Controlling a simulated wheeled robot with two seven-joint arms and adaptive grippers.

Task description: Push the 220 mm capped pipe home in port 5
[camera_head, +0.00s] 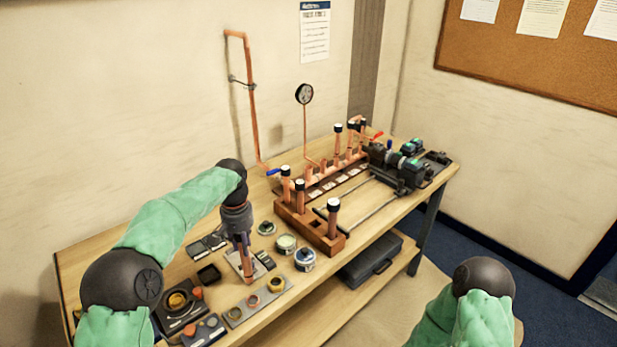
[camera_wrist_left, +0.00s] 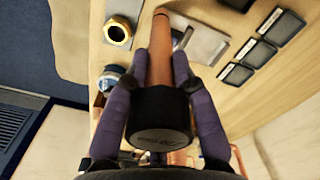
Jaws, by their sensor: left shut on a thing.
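My left gripper (camera_head: 243,250) points down over the near left part of the bench. It is shut on a capped pipe; in the left wrist view its purple fingers (camera_wrist_left: 156,80) press both sides of the copper tube (camera_wrist_left: 160,45) just below the black cap (camera_wrist_left: 160,118). The cap's print is too blurred to read surely. The copper manifold (camera_head: 333,171) stands farther back right, apart from the gripper, with upright stubs and some capped pipes (camera_head: 337,140). I cannot tell which port is number 5. My right gripper is out of view.
A wooden rack (camera_head: 318,228) with several capped pipes (camera_head: 333,216) stands between my left gripper and the manifold. Tins (camera_head: 305,258) and trays (camera_head: 209,274) crowd the bench around the gripper. A black clamp device (camera_head: 400,168) with rods sits at the right.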

